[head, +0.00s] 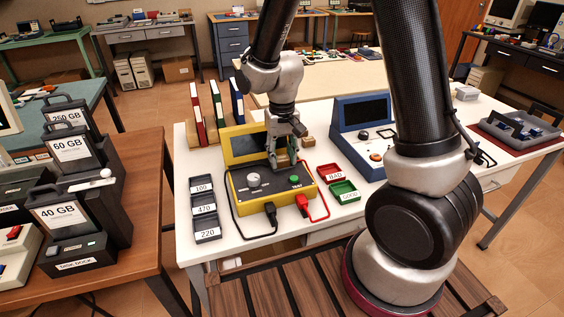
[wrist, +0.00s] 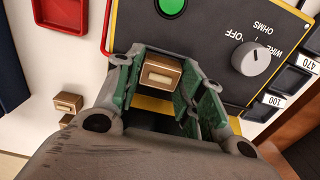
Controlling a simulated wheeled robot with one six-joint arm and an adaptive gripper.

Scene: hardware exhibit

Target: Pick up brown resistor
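The brown resistor (wrist: 158,76) is a small boxy brown block with a pale face. In the wrist view it sits between the green-padded fingers of my gripper (wrist: 160,82), which close on both its sides. It looks larger and nearer than the loose brown blocks.
Two loose brown blocks (wrist: 68,102) lie beside the tester. Bins labelled 100, 470 and 220 (head: 207,230) stand left of it. The red BAD tray (head: 329,172) and green GOOD tray (head: 345,190) are on its right. Upright books (head: 216,102) stand behind.

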